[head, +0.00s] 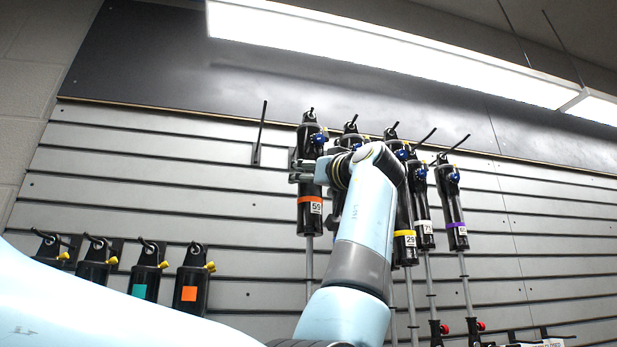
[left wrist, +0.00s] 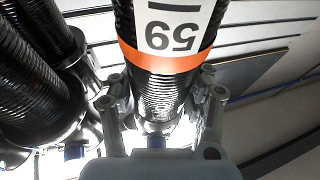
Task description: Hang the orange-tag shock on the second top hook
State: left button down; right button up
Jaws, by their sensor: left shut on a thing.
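The orange-tag shock (head: 310,216), black with an orange band and a "59" label, hangs upright at the left end of the top row. Its band and label also show, upside down, in the left wrist view (left wrist: 172,62). My left gripper (head: 303,170) is shut on its upper body, a finger on each side in the left wrist view (left wrist: 163,98). A hook tip shows at the shock's top eye; I cannot tell whether the eye is on the hook. The leftmost top hook (head: 261,132) is bare. My right gripper is not in view.
Close to its right hang shocks with yellow (head: 404,234), white (head: 424,227) and purple (head: 457,226) bands, and one partly hidden by my arm. Several black canisters hang lower left, one with an orange square (head: 189,293).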

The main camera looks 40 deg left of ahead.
pick_arm(q)
jog(key=shift+a+r, duration=0.1)
jog(key=shift+r, duration=0.1)
jog(key=shift+w+a, duration=0.35)
jog(key=shift+a, duration=0.1)
jog(key=shift+d, duration=0.1)
jog(key=shift+f, duration=0.15)
